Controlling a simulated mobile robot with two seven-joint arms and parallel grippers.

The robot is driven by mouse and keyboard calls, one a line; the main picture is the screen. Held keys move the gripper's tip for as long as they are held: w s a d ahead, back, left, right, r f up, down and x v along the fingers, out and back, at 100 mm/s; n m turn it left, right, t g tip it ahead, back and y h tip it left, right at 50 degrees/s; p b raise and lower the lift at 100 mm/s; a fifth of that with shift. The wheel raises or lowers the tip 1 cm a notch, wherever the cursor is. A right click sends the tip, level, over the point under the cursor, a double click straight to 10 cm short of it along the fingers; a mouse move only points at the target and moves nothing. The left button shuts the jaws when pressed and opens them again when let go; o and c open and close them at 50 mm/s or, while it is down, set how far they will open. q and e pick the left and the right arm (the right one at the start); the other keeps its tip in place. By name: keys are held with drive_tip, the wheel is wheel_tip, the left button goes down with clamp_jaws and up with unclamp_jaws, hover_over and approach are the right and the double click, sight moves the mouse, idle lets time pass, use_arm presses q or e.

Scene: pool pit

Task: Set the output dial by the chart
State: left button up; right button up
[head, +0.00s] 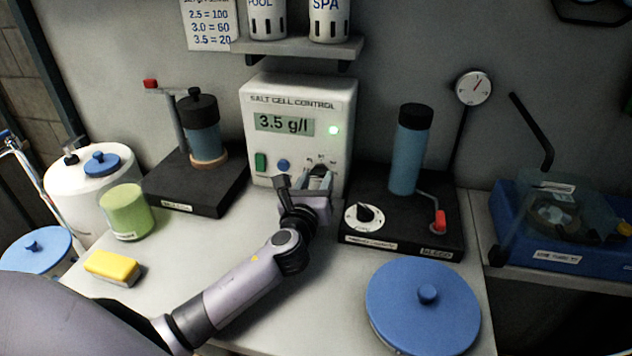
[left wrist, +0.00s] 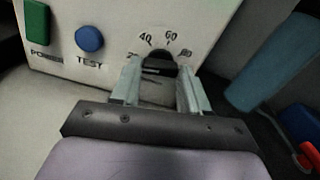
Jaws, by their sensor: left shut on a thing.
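The salt cell control box (head: 300,95) stands at the back of the bench. Its display (head: 284,122) reads 3.5 g/l and a green light is lit. The chart (head: 210,25) on the wall shows 2.5 = 100, 3.0 = 60, 3.5 = 20; its top is cut off. My left gripper (head: 320,179) is at the box's lower right front, shut on the output dial (left wrist: 158,62). In the left wrist view the fingers sit either side of the dark dial. Scale marks 40, 60 and 80 show; a partly hidden mark is at left. The dial's pointer is hidden. My right gripper is not in view.
A green power switch (left wrist: 37,22) and blue TEST button (left wrist: 89,39) sit left of the dial. A black-based unit with a blue cylinder (head: 408,150) stands close right. A green jar (head: 126,212), yellow sponge (head: 112,267) and blue lid (head: 422,305) are on the bench.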

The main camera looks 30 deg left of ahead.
use_arm(q)
drive_tip(key=o, duration=1.1)
drive_tip(key=shift+c, duration=0.2)
drive_tip(key=shift+v, duration=3.6)
